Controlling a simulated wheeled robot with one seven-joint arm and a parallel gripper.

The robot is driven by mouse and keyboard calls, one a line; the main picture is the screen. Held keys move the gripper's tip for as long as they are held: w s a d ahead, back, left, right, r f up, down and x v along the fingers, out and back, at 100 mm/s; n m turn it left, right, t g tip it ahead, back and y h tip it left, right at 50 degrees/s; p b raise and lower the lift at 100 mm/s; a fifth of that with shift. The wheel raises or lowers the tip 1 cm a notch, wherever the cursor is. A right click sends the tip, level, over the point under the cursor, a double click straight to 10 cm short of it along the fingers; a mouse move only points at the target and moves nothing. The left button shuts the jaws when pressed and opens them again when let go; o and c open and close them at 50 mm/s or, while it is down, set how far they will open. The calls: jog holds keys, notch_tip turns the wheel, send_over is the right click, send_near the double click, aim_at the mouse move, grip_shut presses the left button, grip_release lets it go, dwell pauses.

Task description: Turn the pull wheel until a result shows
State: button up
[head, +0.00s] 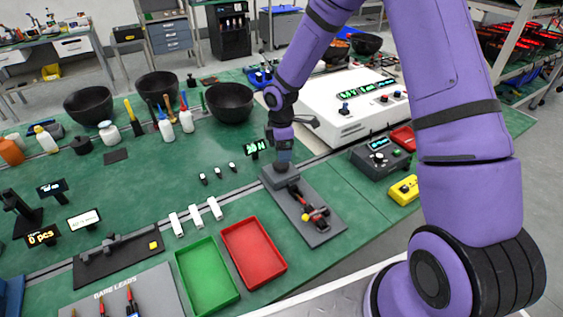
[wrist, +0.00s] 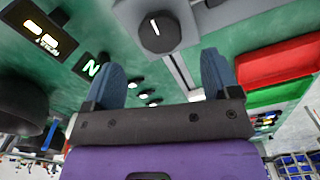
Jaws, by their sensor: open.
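The pull wheel (wrist: 160,32) is a dark round knob with a white mark line, seen in the wrist view on a grey fixture. My gripper (head: 284,163) points down over that end. In the wrist view its two blue fingers (wrist: 164,62) are apart, with the wheel just past the tips and nothing held. A small display (head: 257,148) beside the fixture shows green characters; an "N" (wrist: 90,68) is readable in the wrist view.
A red tray (head: 254,252) and a green tray (head: 207,276) stand left of the fixture. White clips (head: 196,218) and small dark-and-white pieces lie nearby. A white machine (head: 350,105) stands behind, a dark control box (head: 380,157) to the right.

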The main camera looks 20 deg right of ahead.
aim_at(281, 165)
notch_tip(281, 165, down, 6)
jog(key=shift+f, duration=0.1)
dwell(0.4)
jog(key=c, duration=0.9)
